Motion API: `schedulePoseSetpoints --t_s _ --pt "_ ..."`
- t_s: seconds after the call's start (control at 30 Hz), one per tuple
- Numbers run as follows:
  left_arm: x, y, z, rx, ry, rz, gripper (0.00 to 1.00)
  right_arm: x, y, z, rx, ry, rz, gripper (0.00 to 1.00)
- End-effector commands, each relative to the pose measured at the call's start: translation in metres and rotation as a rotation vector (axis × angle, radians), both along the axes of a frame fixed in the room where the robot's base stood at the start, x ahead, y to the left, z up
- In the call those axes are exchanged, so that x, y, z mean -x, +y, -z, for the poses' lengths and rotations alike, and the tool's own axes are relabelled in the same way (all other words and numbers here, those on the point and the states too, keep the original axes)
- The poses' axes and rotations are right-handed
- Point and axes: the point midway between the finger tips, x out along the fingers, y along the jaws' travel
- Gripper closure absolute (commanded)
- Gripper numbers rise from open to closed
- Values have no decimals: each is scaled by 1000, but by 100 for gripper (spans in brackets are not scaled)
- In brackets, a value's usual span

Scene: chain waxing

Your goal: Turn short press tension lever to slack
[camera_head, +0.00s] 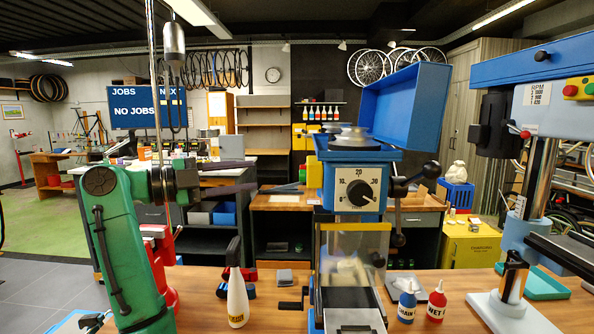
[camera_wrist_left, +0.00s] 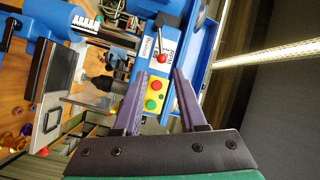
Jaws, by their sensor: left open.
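The short press (camera_head: 357,168) stands in the middle of the bench, its blue cover (camera_head: 408,102) raised open and its dial (camera_head: 359,190) facing me. In the left wrist view, its side carries a tension lever with a red knob (camera_wrist_left: 162,59), above a yellow plate (camera_wrist_left: 153,94) with red and green buttons. I cannot tell the lever's setting. My left gripper (camera_head: 256,175) is open and empty, left of the press and pointing at it. In the left wrist view, its purple fingers (camera_wrist_left: 160,74) spread either side of the plate, with the knob just beyond the tips. The right gripper is out of view.
A taller blue press (camera_head: 540,85) stands at right. A white bottle (camera_head: 237,298), a blue bottle (camera_head: 407,302) and a red bottle (camera_head: 436,300) stand on the bench (camera_head: 205,283). A black-knobbed handle (camera_head: 420,178) sticks out right of the short press.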

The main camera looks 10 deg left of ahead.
Motion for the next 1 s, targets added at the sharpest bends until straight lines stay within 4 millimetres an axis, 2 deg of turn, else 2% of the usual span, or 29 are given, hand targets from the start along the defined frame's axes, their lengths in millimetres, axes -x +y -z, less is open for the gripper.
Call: schedulePoseSetpoints --t_s 0.1,0.17,0.4,0.5,0.63,0.87,0.9,0.97,1.0 --pt "-16 -21 -7 3 4 7 59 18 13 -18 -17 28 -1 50" --pt "-27 -34 -8 4 6 8 59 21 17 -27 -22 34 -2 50" --pt "-67 -82 -8 4 6 7 59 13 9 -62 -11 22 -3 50" --pt "-79 -95 -6 4 5 4 59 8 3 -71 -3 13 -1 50" --pt "-86 -102 -2 1 3 3 59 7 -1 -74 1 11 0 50" --pt "-87 -103 0 2 3 1 59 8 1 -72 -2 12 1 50" --pt "-87 -103 0 2 3 1 74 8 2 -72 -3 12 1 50" --pt "-87 -103 0 2 3 1 97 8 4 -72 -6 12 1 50" --pt "-87 -103 0 2 3 1 100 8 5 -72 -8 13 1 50"
